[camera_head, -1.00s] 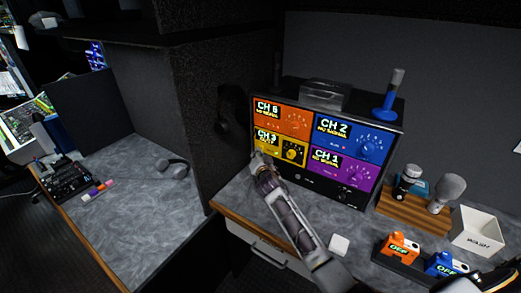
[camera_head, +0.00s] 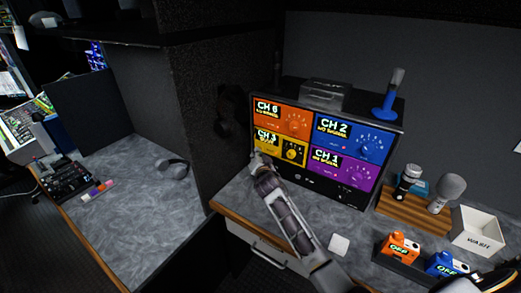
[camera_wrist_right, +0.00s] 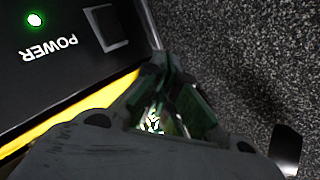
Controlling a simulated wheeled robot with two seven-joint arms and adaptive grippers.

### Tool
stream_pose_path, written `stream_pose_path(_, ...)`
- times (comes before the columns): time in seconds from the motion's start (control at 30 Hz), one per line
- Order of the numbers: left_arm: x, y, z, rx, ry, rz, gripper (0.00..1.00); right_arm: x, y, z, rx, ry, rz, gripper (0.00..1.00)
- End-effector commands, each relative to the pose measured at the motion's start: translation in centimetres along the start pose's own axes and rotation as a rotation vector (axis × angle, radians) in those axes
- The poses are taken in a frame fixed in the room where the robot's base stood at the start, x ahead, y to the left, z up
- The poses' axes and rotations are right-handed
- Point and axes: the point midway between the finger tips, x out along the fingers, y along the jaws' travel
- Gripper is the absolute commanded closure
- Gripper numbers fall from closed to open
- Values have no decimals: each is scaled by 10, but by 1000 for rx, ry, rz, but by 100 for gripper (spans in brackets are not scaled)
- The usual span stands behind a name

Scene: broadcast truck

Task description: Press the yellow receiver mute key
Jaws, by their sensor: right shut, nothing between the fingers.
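I cannot tell whether the tips touch the panel. In the right wrist view the shut fingers (camera_wrist_right: 166,72) lie over the yellow panel's edge (camera_wrist_right: 70,122). My left gripper is not in view.
An orange panel (camera_head: 283,119) is above, blue (camera_head: 352,138) and purple (camera_head: 343,168) ones to the right. A dark partition (camera_head: 218,120) stands close left. The wrist view shows a green POWER light (camera_wrist_right: 35,20).

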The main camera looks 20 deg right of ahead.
Motion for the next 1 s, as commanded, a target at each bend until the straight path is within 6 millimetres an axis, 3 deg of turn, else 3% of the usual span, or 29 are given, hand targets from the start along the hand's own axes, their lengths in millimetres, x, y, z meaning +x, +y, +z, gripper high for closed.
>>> stream_pose_path(0.57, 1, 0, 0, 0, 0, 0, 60, -4, -2, 4, -1, -1, 1, 100)
stream_pose_path(1.0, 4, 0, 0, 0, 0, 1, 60, -21, -15, 16, 0, -2, -1, 100)
